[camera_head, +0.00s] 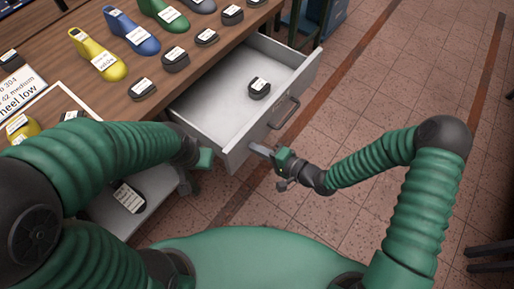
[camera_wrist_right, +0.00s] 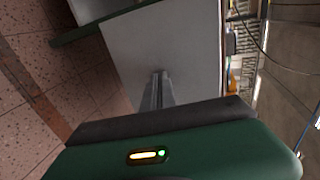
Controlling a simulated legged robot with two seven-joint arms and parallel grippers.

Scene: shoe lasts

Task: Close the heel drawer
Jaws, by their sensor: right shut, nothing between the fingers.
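The grey heel drawer (camera_head: 225,108) stands pulled out from under the wooden table in the head view. One black heel piece with a white label (camera_head: 259,88) lies inside it. The drawer's dark handle (camera_head: 284,111) is on the front panel. My right gripper (camera_head: 256,148) is shut and empty, its fingertips at the near end of the front panel, below the handle. In the right wrist view, its fingers (camera_wrist_right: 157,92) point at the grey panel (camera_wrist_right: 165,45); contact is unclear. My left gripper (camera_head: 205,158) is by the drawer's near side, its fingers not clear.
Yellow (camera_head: 97,55), blue (camera_head: 132,33) and green (camera_head: 163,14) shoe lasts and several black heel pieces stand on the table (camera_head: 60,30). A lower grey surface (camera_head: 105,215) with a labelled dark piece is under my left arm. Tiled floor right of the drawer is clear.

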